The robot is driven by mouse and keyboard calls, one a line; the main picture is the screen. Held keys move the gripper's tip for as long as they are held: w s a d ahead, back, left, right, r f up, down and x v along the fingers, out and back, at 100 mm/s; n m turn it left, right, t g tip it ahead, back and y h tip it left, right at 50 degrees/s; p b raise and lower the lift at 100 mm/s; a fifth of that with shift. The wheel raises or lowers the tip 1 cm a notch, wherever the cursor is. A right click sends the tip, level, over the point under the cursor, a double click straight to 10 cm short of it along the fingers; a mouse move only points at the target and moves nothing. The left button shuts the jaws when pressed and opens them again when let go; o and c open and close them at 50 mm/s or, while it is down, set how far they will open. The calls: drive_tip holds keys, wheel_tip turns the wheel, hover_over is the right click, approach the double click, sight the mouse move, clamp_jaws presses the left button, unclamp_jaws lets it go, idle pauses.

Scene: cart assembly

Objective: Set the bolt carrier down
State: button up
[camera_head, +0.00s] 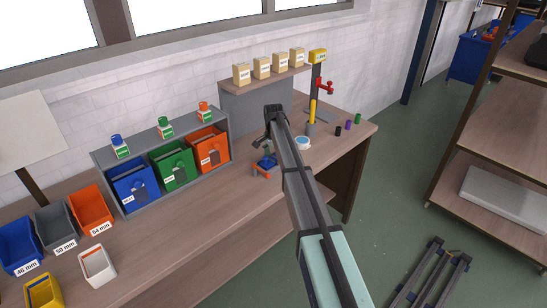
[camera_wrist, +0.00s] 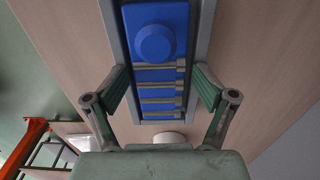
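The bolt carrier (camera_wrist: 152,17) is blue with a round blue knob, grey side rails and several grey bolts lying across it. It fills the top middle of the wrist view. My gripper (camera_wrist: 160,75) has one finger against each long side of it and appears shut on it. In the head view my gripper (camera_head: 268,148) is over the workbench (camera_head: 215,205), left of the red-handled post. A small blue part with orange (camera_head: 264,161) shows just below it, partly hidden by my arm. I cannot tell the gap between carrier and bench top.
A grey rack (camera_head: 222,138) with blue, green and orange bins stands left of my gripper. The post (camera_head: 315,95) with a red handle and small cylinders (camera_head: 348,125) stand to the right. A white round dish (camera_head: 302,142) is close to my arm.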

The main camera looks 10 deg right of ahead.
sight(273, 159)
drive_tip(key=shift+r, duration=0.15)
wheel_tip(273, 159, up, 13)
drive_tip(key=b, duration=0.3)
idle(0.4)
